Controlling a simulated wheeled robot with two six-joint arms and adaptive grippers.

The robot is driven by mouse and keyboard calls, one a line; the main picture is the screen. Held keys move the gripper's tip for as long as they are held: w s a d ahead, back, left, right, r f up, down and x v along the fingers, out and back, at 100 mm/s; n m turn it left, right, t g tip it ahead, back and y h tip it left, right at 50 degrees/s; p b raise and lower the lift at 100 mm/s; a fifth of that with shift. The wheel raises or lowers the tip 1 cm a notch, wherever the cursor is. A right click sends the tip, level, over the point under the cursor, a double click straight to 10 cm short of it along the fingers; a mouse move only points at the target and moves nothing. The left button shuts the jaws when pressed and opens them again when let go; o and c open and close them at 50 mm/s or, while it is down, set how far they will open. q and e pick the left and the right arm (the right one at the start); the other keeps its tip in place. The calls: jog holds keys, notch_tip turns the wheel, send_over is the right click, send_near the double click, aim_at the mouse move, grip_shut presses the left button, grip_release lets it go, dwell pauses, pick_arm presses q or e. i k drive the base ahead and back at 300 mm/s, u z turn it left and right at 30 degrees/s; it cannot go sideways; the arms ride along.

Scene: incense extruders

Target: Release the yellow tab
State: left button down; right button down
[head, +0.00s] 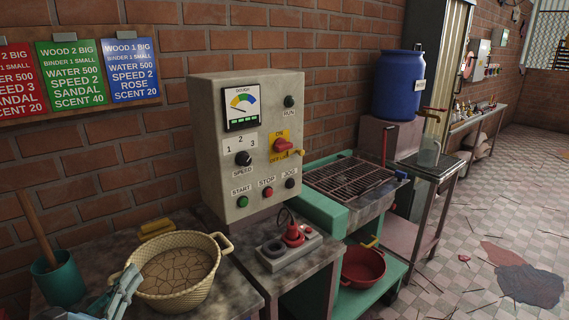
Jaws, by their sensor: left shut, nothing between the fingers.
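A grey control box (217,150) stands against the brick wall. On its front, a red rotary switch (283,145) sits on a yellow ON/OFF plate (272,153). A small yellow tab (298,152) sticks out at the lower right of the switch. I cannot tell how the tab is fastened. My left gripper (125,289) is low at the left, by the front left rim of a woven basket (208,284). It is shut and empty, well apart from the tab. My right gripper is not in view.
A teal pot (60,284) with a wooden handle stands at the left. A grey pedestal with a red plug-like part (293,235) sits below the box. A green-framed grill (345,184), red bowl (362,267) and blue barrel (398,85) are to the right. Open tiled floor lies at right.

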aim_at(301, 152)
jog(key=u, duration=0.55)
jog(key=k, duration=0.6)
jog(key=u, duration=0.45)
jog(key=i, duration=0.65)
jog(key=z, duration=1.05)
jog(key=i, duration=1.1)
jog(key=z, duration=0.9)
